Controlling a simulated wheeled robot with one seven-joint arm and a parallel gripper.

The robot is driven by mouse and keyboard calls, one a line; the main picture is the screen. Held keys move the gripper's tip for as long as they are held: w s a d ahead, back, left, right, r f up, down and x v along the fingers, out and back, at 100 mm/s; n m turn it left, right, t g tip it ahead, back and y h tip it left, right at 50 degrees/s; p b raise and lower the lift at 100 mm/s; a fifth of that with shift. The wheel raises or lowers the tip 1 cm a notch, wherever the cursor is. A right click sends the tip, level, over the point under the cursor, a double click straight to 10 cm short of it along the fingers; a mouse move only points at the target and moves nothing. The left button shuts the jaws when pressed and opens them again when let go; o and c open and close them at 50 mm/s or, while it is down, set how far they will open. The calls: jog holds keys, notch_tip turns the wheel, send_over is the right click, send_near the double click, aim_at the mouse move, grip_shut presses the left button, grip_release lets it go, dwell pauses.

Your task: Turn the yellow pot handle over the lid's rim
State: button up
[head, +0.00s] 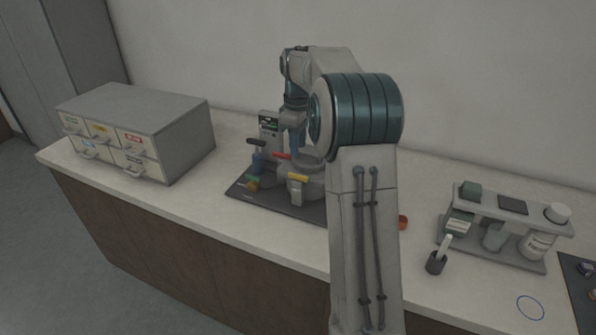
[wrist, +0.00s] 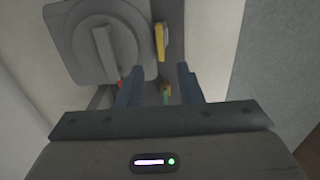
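The yellow pot handle (head: 298,177) is on the near side of the grey press pot in the head view. In the wrist view the yellow handle (wrist: 161,42) is at the right edge of the round grey lid (wrist: 82,45), which has a raised bar across it. My gripper (head: 293,142) is above the press in the head view, partly behind my arm. In the wrist view my gripper (wrist: 160,76) is open, its two blue fingers apart with nothing between them. The yellow handle lies just beyond the fingertips, apart from them.
The press stands on a dark mat (head: 262,205), with a black-knobbed lever (head: 257,143) at left. A grey drawer cabinet (head: 165,120) is at the left of the counter. The counter's front left is clear.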

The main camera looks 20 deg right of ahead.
aim_at(298, 175)
notch_tip(298, 175, down, 9)
jog(key=shift+f, duration=0.2)
grip_shut()
